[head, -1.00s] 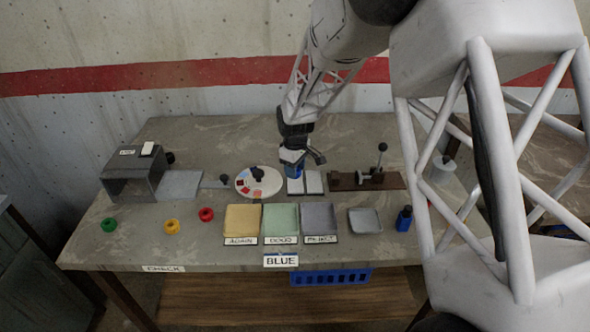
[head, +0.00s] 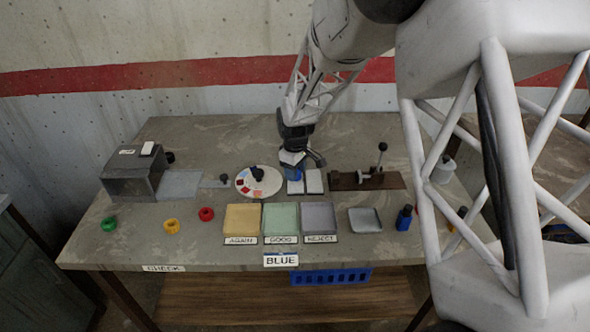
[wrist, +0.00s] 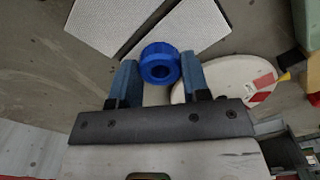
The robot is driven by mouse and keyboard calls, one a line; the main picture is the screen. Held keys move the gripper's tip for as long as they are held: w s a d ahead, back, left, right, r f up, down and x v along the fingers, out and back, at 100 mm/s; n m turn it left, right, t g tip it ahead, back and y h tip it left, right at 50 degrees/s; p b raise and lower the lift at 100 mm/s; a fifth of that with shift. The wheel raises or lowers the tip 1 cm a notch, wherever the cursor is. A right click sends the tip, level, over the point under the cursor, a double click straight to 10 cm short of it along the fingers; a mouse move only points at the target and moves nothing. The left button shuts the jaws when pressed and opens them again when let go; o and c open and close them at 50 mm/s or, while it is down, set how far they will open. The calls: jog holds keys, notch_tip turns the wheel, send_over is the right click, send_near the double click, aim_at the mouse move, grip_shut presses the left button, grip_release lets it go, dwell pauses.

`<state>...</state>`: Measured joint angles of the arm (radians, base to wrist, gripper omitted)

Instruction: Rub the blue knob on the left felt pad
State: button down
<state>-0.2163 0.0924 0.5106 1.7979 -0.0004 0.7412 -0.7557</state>
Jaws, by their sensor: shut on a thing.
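A blue ring-shaped knob (wrist: 157,51) is held between the fingers of my gripper (wrist: 160,78), which is shut on it. In the head view the knob (head: 293,174) is at the back edge of the left felt pad (head: 295,187), partly hidden by my gripper (head: 292,166). The right felt pad (head: 314,183) lies beside it with a narrow gap between. The wrist view shows the two pale pads (wrist: 105,22) just beyond the knob. I cannot tell whether the knob touches the left pad.
A round colour dial (head: 250,190) stands left of the pads and a lever fixture (head: 365,180) right. Yellow (head: 241,219), green (head: 280,219) and grey (head: 319,217) trays sit in front. Green (head: 109,224), yellow (head: 171,226) and red (head: 206,214) rings lie at left.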

aim_at(295, 186)
jog(key=shift+s, duration=0.15)
jog(key=shift+s, duration=0.6)
jog(key=shift+s+f, duration=0.1)
dwell(0.3)
jog(key=shift+s, duration=0.65)
jog(key=shift+s, duration=0.15)
jog(key=shift+s, duration=0.45)
dwell(0.5)
